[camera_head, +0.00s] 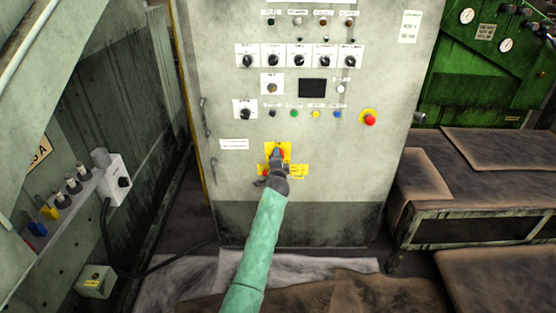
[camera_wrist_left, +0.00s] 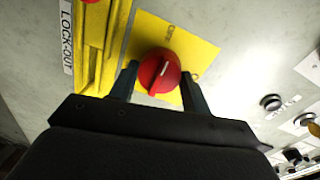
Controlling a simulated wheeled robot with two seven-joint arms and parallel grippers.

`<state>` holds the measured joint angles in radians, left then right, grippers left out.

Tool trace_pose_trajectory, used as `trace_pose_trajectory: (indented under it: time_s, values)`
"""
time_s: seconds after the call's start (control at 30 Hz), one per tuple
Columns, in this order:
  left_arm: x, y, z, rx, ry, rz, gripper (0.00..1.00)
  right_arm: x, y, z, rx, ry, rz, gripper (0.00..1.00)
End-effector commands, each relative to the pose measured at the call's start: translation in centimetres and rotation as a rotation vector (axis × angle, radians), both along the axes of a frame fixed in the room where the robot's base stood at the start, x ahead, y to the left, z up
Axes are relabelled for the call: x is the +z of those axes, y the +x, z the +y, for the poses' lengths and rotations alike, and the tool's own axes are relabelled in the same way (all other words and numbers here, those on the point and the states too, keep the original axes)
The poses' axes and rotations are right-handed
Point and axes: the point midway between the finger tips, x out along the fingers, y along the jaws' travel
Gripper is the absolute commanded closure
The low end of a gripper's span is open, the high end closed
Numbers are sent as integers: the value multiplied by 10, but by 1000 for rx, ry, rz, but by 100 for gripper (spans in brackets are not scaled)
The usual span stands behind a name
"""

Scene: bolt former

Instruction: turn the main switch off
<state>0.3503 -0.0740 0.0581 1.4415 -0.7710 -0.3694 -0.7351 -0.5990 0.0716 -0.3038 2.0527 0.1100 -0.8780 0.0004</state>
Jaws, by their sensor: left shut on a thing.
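The main switch is a red rotary knob (camera_wrist_left: 158,72) on a yellow plate (camera_wrist_left: 203,55), seen close up in the left wrist view. A white line marks the knob, and its grip bar slants towards the bottom of that picture. Small lettering on the plate is hard to read. My left gripper (camera_wrist_left: 161,78) is shut on the knob, one finger on each side. In the head view my left gripper (camera_head: 278,160) is at the yellow plate (camera_head: 271,147) low on the cabinet front and hides most of the knob. My right gripper is not in view.
The grey cabinet (camera_head: 225,90) carries several black selectors and small buttons above. A red emergency stop (camera_head: 369,118) sits to the right. A yellow lock-out piece (camera_wrist_left: 98,40) is beside the switch. A bench (camera_head: 480,183) stands right; a switch box (camera_head: 116,180) is left.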

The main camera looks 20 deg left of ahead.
Motion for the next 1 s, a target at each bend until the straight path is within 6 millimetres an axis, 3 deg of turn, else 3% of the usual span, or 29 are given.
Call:
trace_pose_trajectory:
  time_s: [0.1, 0.13, 0.23, 0.63, 1.0]
  values:
    - [-1, 0, 1, 2, -1, 2, 75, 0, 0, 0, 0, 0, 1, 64]
    - [-1, 0, 1, 2, -1, 2, 51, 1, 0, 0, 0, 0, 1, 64]
    - [-1, 0, 1, 1, -1, 2, 31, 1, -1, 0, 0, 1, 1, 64]
    - [-1, -6, -1, 1, 0, 2, 31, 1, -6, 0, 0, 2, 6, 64]
    - [3, -54, -15, 0, 1, 1, 31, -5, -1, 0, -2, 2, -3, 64]
